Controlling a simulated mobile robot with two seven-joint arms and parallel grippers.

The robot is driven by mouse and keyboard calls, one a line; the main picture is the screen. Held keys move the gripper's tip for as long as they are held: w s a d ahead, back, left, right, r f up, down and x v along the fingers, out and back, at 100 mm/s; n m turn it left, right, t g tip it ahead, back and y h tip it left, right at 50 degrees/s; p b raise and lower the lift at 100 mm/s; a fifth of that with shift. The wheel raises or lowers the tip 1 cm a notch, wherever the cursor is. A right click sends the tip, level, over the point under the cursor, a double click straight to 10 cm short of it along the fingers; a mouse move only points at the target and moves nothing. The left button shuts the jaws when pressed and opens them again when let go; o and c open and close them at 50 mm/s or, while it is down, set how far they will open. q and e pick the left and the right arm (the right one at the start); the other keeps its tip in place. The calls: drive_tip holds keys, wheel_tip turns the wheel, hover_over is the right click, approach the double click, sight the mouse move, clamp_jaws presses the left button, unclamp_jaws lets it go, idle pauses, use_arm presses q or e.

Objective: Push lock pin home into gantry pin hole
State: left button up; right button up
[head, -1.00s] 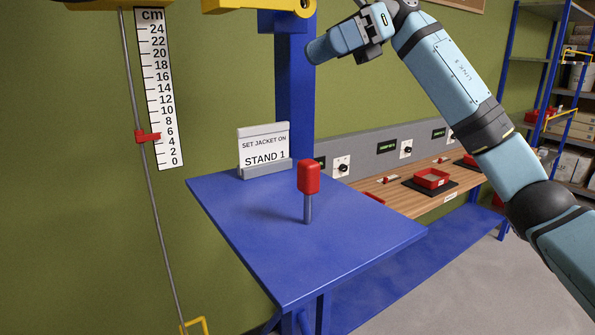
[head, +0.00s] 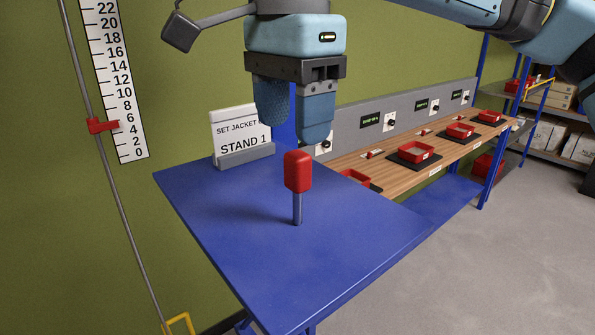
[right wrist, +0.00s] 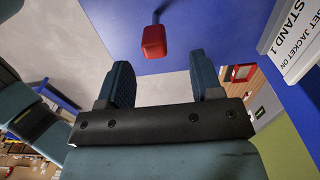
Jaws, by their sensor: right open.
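The lock pin has a red handle (head: 298,171) and a grey shank (head: 297,208). It stands upright in the blue table top (head: 350,240), with part of the shank showing above the surface. My right gripper (head: 294,128) points down just above the red handle, apart from it, with its fingers open and empty. In the right wrist view the red handle (right wrist: 154,42) lies beyond the gap between the open fingertips (right wrist: 160,75). The hole itself is hidden at the shank's foot. My left gripper is not in view.
A sign reading "STAND 1" (head: 242,134) stands at the table's back edge. A centimetre scale (head: 115,80) with a red marker (head: 103,125) is at the left. A wooden bench (head: 400,150) with red trays runs behind. The blue top around the pin is clear.

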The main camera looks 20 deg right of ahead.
sight(298, 153)
drive_tip(key=shift+f, duration=0.95)
drive_tip(key=f, duration=0.1)
drive_tip(key=f+p, duration=0.1)
drive_tip(key=f, duration=0.2)
drive_tip(key=shift+s+d+f, duration=0.25)
drive_tip(key=shift+s+f, duration=0.05)
drive_tip(key=shift+f, duration=0.45)
drive_tip(key=shift+c, duration=0.4)
drive_tip(key=c, duration=0.9)
